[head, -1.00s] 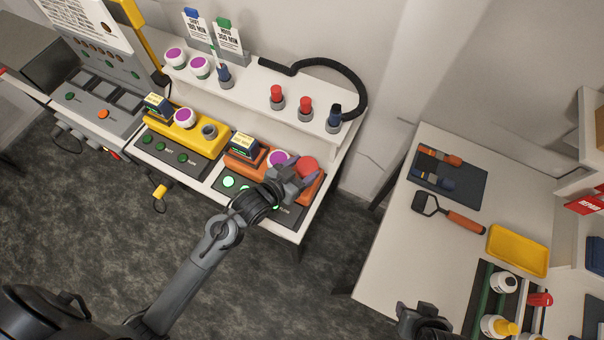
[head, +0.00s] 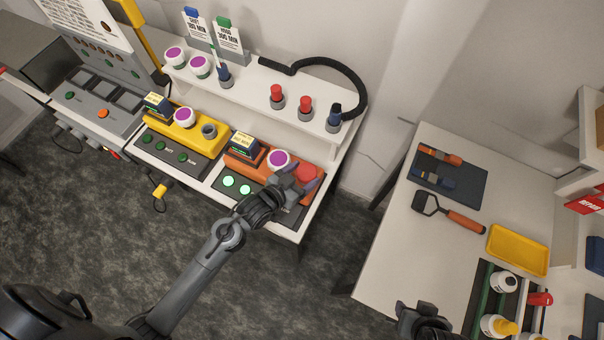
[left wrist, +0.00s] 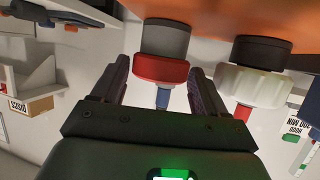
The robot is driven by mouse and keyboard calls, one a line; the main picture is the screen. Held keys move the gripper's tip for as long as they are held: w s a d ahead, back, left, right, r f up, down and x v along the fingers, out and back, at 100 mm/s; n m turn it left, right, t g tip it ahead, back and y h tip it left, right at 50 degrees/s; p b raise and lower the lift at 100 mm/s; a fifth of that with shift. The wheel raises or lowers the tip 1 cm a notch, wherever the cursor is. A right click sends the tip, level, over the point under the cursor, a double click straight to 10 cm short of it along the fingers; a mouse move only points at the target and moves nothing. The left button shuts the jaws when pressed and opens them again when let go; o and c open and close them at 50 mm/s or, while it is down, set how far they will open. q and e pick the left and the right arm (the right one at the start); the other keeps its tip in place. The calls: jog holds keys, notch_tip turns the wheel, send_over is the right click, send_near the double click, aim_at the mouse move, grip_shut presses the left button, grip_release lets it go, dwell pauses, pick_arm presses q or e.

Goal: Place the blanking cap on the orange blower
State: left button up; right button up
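The orange blower (head: 245,162) stands at the right end of the lower bench; its orange body also fills the top of the left wrist view (left wrist: 225,20). The red blanking cap (head: 307,172) is at its right end. In the left wrist view the cap (left wrist: 160,69) sits on the end of a grey port (left wrist: 166,37) and looks straight. My left gripper (head: 300,184) is at the cap, its fingers spread on either side with narrow gaps. My right gripper (head: 420,314) is at the bottom edge, partly cut off; its opening is unclear.
A purple-and-white knob (head: 279,159) is close beside the cap. A yellow blower (head: 180,138) stands to the left. Red-topped posts (head: 277,97) and a black hose (head: 340,72) are on the shelf behind.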

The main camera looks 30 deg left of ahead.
pick_arm(q)
jog(key=shift+r, duration=0.1)
jog(key=shift+s+a+r, duration=0.15)
jog(key=shift+s+r, duration=0.1)
jog(key=shift+s, duration=0.2)
jog(key=s+a+r+g+y, duration=0.1)
jog(key=s+g, duration=0.2)
jog(key=s, duration=0.3)
jog(key=s+a+n+g+y, duration=0.1)
jog(key=s+a+g, duration=0.1)
jog(key=s, duration=0.5)
jog(key=s+a+r+g+y, duration=0.1)
jog(key=s+a+g, duration=0.1)
jog(key=s+g, duration=0.2)
jog(key=s, duration=0.3)
jog(key=shift+s+r+y, duration=0.25)
jog(key=shift+r+y, duration=0.05)
jog(key=shift+y, duration=0.1)
jog(key=shift+a, duration=0.1)
